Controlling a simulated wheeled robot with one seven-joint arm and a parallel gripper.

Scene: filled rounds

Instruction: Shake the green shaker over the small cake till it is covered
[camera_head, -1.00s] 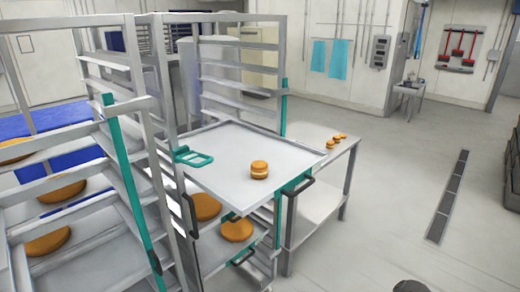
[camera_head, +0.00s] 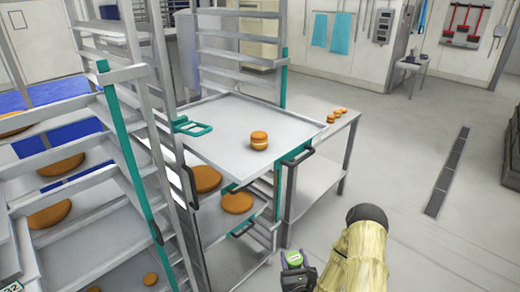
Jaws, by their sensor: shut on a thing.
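The small cake (camera_head: 259,141) is a filled orange-brown round with a pale middle layer. It sits on a grey tray (camera_head: 215,120) that sticks out of a rack. My gripper (camera_head: 297,277) is at the bottom edge, below and right of the tray, partly cut off by the frame. It is shut on the green shaker (camera_head: 293,259), whose green top shows apart from the cake. The shaker's lower part is hidden or out of frame. My arm, in a tan cover, is to its right.
A teal-handled rack (camera_head: 130,165) with large rounds stands at left. Larger rounds (camera_head: 237,202) lie on a lower tray. A side table (camera_head: 330,140) behind holds several small rounds (camera_head: 337,114). Floor at right is clear, with a drain grate (camera_head: 447,180).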

